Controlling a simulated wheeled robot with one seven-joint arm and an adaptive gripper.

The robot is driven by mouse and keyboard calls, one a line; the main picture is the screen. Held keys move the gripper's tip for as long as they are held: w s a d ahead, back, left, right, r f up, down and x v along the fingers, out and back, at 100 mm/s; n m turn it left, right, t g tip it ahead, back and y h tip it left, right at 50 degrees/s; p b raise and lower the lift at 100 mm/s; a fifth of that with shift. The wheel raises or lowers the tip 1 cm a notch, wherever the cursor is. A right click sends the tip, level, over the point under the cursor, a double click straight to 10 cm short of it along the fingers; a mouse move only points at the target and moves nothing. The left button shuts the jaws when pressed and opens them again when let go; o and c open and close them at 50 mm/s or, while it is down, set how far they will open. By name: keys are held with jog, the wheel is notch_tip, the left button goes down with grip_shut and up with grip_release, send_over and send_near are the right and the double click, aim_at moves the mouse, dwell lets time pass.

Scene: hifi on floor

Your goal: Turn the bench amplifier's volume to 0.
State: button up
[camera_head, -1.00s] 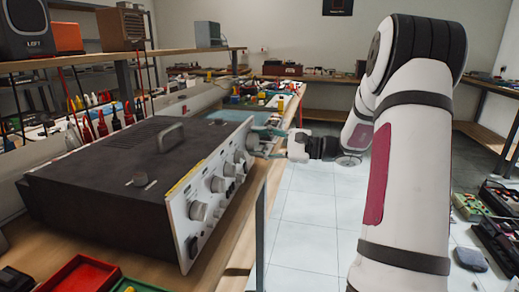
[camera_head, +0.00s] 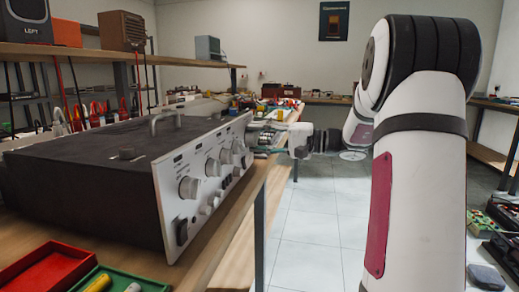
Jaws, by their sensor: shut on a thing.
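The bench amplifier (camera_head: 95,168) is a dark box with a silver front panel (camera_head: 172,209) that faces right, standing on the wooden bench. The panel bears several round knobs, among them a large near knob (camera_head: 189,187) and others in a row toward the far end. My gripper (camera_head: 257,139) is at the far end of the panel, its fingers shut on a knob there. The fingers largely hide that knob, so its pointer and setting cannot be read. The panel's lettering is too small to read.
A red tray (camera_head: 45,270) and a green tray (camera_head: 118,282) lie on the bench at the near left. A shelf (camera_head: 100,55) with speakers runs behind the amplifier. Right of the bench edge is open tiled floor (camera_head: 310,225).

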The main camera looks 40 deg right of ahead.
jog(key=shift+f+n+b, duration=0.1)
jog(key=shift+n+b, duration=0.4)
jog(key=o, duration=1.2)
jog(key=shift+c, duration=0.2)
jog(key=v, duration=1.2)
jog(key=shift+d, duration=0.1)
